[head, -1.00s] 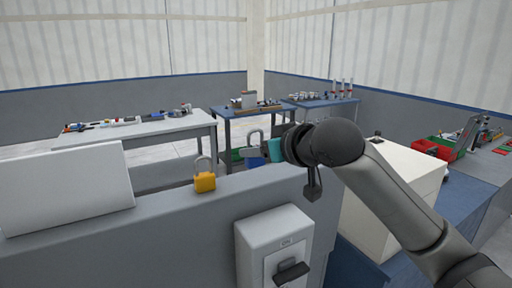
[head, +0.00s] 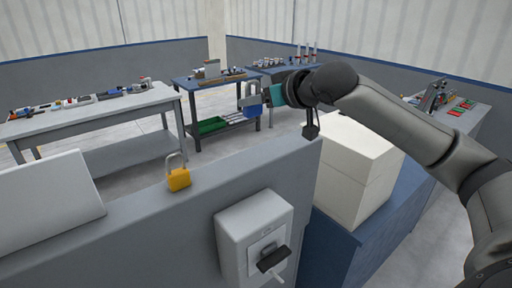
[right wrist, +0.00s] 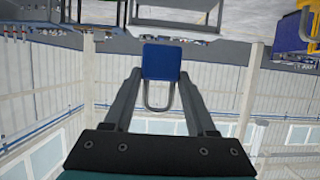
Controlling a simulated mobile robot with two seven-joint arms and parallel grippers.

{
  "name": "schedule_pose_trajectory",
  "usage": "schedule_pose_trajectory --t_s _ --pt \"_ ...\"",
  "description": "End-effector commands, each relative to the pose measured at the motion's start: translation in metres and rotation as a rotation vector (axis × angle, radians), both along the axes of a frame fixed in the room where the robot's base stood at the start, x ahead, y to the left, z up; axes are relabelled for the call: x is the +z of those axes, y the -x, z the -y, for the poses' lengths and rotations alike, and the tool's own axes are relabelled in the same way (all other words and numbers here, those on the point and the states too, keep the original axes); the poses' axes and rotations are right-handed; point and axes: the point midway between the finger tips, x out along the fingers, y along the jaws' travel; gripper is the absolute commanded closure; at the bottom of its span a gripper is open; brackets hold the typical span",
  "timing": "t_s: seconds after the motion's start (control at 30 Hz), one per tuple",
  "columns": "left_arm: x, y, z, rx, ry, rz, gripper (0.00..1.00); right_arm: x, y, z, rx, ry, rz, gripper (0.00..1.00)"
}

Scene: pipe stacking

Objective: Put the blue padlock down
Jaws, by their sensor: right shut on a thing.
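The blue padlock (head: 253,104) hangs in the air in the head view, its grey shackle upward, beyond the top edge of the grey partition. My right gripper (head: 268,96) is at its right side, shut on it. In the right wrist view, the padlock (right wrist: 161,62) appears upside down between the fingertips of my right gripper (right wrist: 161,82), with its shackle reaching back between the fingers. I see no surface touching it from below. My left gripper is not in view.
A yellow padlock (head: 179,180) stands on the grey partition (head: 120,222), left of my right gripper. A white sloped panel (head: 45,190) is farther left. A pale box (head: 352,165) stands right on a blue surface. Workbenches with tools (head: 95,108) are behind.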

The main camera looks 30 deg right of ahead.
Motion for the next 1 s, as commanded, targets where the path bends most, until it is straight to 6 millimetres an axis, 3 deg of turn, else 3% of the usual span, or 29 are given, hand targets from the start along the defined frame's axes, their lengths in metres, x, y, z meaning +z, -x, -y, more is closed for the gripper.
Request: schedule_pose_trajectory --t_s 0.1,0.3,0.53,0.77,1.0 --pt "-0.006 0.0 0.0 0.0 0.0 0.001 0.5 -0.03 0.0 0.0 0.0 0.001 -0.004 1.0" --pt "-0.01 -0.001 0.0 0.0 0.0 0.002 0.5 -0.064 0.0 0.0 0.001 0.0 -0.001 1.0" --pt "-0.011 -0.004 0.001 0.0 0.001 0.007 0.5 -0.08 0.0 0.0 -0.001 0.0 0.002 1.0" --pt "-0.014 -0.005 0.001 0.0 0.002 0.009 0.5 -0.111 0.0 0.0 0.0 -0.001 0.0 1.0" --pt "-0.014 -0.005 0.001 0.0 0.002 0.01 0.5 -0.112 0.0 0.0 -0.001 0.001 0.003 1.0"
